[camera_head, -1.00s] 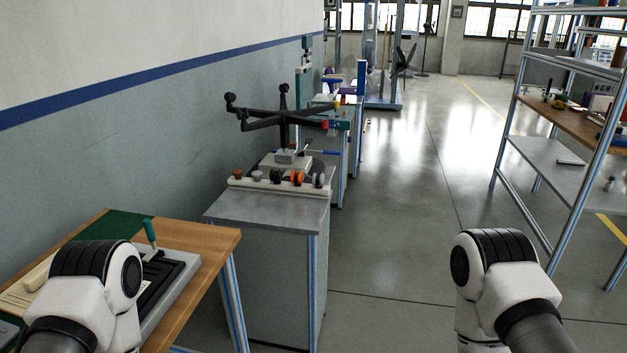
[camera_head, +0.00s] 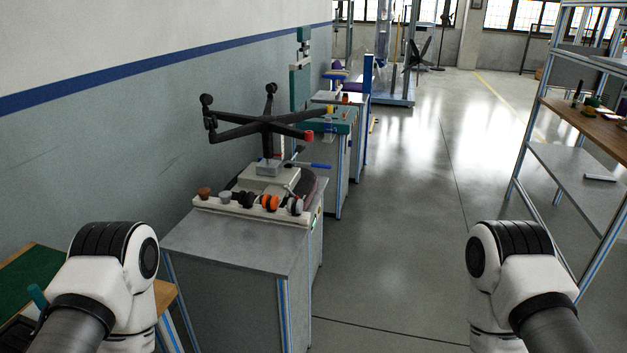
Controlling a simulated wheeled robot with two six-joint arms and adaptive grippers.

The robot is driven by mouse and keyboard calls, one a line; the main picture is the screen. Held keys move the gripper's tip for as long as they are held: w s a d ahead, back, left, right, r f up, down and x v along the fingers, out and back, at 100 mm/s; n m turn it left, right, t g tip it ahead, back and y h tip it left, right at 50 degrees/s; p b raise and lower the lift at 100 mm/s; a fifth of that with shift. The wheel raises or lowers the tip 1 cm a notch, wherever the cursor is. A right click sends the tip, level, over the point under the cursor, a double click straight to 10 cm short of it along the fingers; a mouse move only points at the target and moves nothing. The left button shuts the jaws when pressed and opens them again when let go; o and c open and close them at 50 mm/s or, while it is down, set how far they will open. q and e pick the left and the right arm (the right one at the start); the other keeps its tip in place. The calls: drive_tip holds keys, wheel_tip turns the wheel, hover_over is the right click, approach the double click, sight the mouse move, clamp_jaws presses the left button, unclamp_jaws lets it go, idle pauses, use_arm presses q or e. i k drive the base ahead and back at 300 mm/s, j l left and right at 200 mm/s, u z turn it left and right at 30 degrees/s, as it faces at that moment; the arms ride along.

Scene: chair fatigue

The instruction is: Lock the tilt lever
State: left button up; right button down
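A black star-shaped chair base (camera_head: 262,124) with castors stands upside down on a grey block on the grey workbench (camera_head: 240,238). A lever with a blue handle (camera_head: 318,165) sticks out to the right below the chair base; it may be the tilt lever, but I cannot tell its lock state. Both of my arms show at the bottom of the view, left and right, well short of the workbench. Neither gripper's fingers show.
A pale rail with several knobs and wheels (camera_head: 270,202) lies along the bench's front. A wooden table (camera_head: 163,296) with a green mat is at lower left. A metal shelf (camera_head: 565,180) stands right. Clear floor (camera_head: 410,220) runs between.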

sight(293, 195)
drive_tip(key=i+l, duration=0.7)
drive_tip(key=i, duration=0.2)
drive_tip(key=i+l, duration=0.75)
drive_tip(key=i+u, duration=0.1)
drive_tip(key=u, duration=1.25)
